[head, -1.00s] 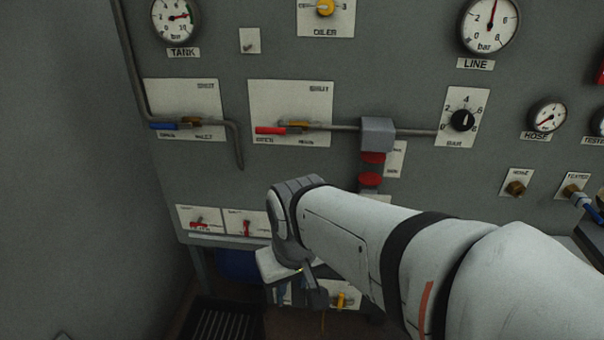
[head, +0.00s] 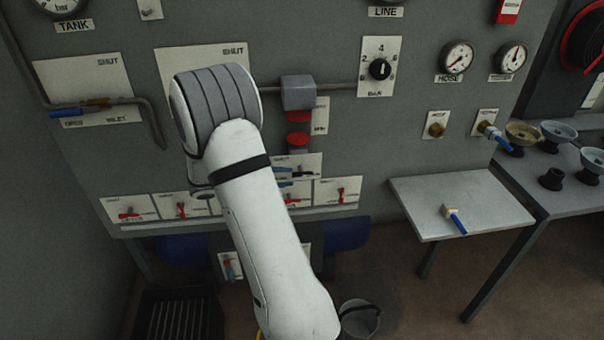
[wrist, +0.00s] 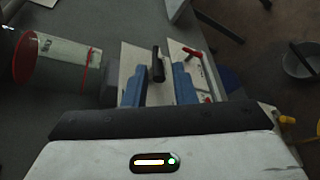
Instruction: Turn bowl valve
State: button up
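A row of small white valve plates with levers runs along the lower panel; their labels are too small to read, so I cannot tell which is the bowl valve. In the wrist view a black-handled lever (wrist: 157,64) stands on a white plate (wrist: 131,62). My gripper (wrist: 159,68) is open, its blue fingers on either side of this lever, with gaps showing. A red-handled lever (wrist: 193,52) is on the adjacent plate, just right of the fingers. In the head view my arm hides part of the row; a red lever (head: 340,194) shows right of it.
A grey box (head: 298,92) with red knobs (head: 298,140) sits above the row. A red-ringed cylinder (wrist: 58,60) is close left of my gripper. A bucket (head: 360,318) stands below.

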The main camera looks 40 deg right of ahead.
aim_at(307, 173)
jog(key=shift+w+d+f+h, duration=0.3)
jog(key=shift+w+d+f, duration=0.05)
jog(key=shift+w+d, duration=0.1)
jog(key=x, duration=0.7)
jog(key=shift+d+f+p, duration=0.15)
jog(key=shift+d+p, duration=0.15)
jog(key=shift+p, duration=0.1)
grip_shut()
jog(key=shift+a, duration=0.2)
jog(key=shift+d, duration=0.1)
